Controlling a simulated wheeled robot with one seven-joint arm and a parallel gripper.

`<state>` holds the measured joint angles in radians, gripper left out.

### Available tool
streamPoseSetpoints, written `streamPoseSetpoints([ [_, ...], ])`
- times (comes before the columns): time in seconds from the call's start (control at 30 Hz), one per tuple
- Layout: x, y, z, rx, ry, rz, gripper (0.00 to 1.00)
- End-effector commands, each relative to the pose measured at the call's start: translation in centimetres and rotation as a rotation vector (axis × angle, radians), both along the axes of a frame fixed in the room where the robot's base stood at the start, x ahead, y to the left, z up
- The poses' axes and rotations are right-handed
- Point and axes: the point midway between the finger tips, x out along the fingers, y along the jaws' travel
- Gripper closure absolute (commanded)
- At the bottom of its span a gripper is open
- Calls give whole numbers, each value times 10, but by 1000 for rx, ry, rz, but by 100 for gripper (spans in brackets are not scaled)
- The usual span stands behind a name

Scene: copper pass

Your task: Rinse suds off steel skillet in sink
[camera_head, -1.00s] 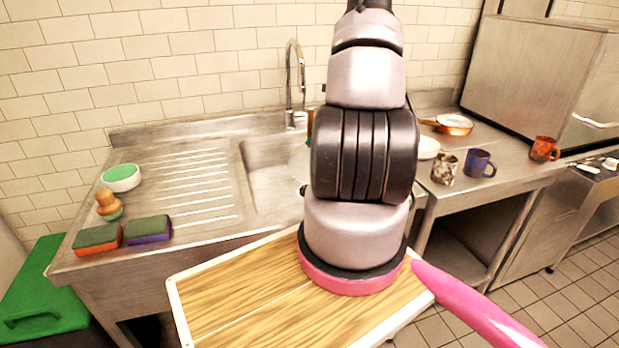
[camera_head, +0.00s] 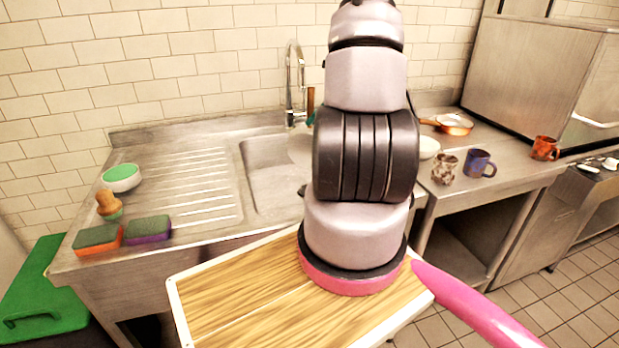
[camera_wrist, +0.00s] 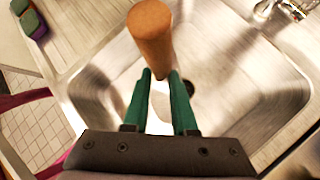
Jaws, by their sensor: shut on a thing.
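In the wrist view my gripper (camera_wrist: 160,78) has its green fingers shut on a brown handle (camera_wrist: 150,38), above the sink basin (camera_wrist: 245,105). In the head view my arm hides most of the gripper; a bit of brown and green shows beside the tap. The tap (camera_head: 291,85) stands at the back of the sink; whether water runs is unclear.
Left of the basin are the ribbed drainboard (camera_head: 185,185), two sponges (camera_head: 97,239) (camera_head: 148,229), a wooden-knobbed brush (camera_head: 108,204) and a green-topped white dish (camera_head: 121,178). Right are mugs (camera_head: 478,163), a bowl (camera_head: 428,148) and a copper pan (camera_head: 453,124).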

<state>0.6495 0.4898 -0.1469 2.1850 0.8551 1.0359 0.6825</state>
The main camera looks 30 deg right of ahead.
Motion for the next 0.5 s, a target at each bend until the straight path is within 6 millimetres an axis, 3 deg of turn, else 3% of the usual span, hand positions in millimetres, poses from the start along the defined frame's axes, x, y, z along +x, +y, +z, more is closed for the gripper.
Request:
streamPoseSetpoints([
  [0.5,1,0,36,-1,-3,-1,100],
])
